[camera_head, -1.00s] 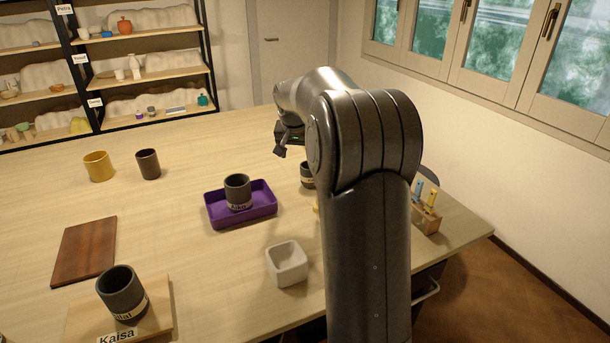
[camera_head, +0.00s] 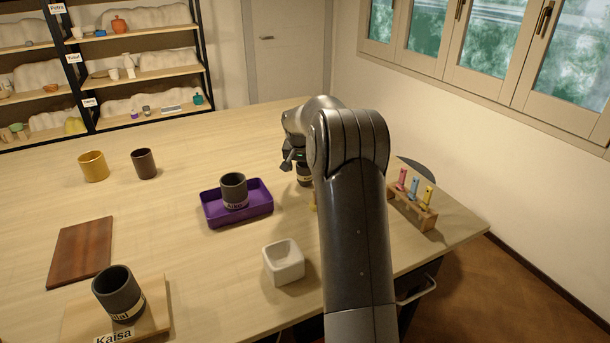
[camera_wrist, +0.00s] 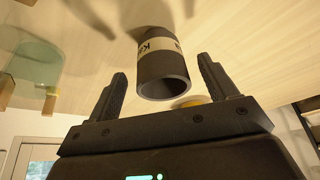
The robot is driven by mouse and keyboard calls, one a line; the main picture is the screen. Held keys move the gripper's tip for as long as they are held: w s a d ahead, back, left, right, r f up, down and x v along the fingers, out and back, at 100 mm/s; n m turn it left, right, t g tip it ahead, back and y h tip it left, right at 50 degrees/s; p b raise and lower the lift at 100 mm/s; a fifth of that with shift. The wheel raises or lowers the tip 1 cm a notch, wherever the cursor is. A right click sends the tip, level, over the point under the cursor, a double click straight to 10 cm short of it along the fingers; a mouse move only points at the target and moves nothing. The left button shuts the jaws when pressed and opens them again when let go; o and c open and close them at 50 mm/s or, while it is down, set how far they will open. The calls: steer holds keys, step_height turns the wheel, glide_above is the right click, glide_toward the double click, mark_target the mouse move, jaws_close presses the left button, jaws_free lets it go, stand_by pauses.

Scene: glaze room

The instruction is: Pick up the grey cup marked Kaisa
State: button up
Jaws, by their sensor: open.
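In the wrist view a dark grey cup (camera_wrist: 163,75) has a pale label whose visible letters begin "Ka"; the rest is turned out of sight. My gripper (camera_wrist: 161,66) is open, its two fingers apart on either side of the cup's image, with nothing held. In the head view my gripper (camera_head: 288,160) is beside a dark grey cup (camera_head: 304,175), partly hidden by my arm. Another grey cup (camera_head: 233,188) stands in the purple tray (camera_head: 255,208). A third (camera_head: 117,288), its label ending "lal", stands on a wooden board (camera_head: 160,318) marked Kaisa.
A white square pot (camera_head: 284,264) stands near the front edge. A wooden rack (camera_head: 412,212) of coloured tools is right of my arm. A yellow cup (camera_head: 93,167), a brown cup (camera_head: 145,164) and a brown board (camera_head: 80,252) are at left. The table's back middle is clear.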

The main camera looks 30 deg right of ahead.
mark_target(305, 172)
steer(key=x, duration=0.3)
steer(key=shift+w+f, duration=0.1)
steer(key=shift+f, duration=0.05)
steer(key=shift+c, duration=0.6)
steer(key=c, duration=1)
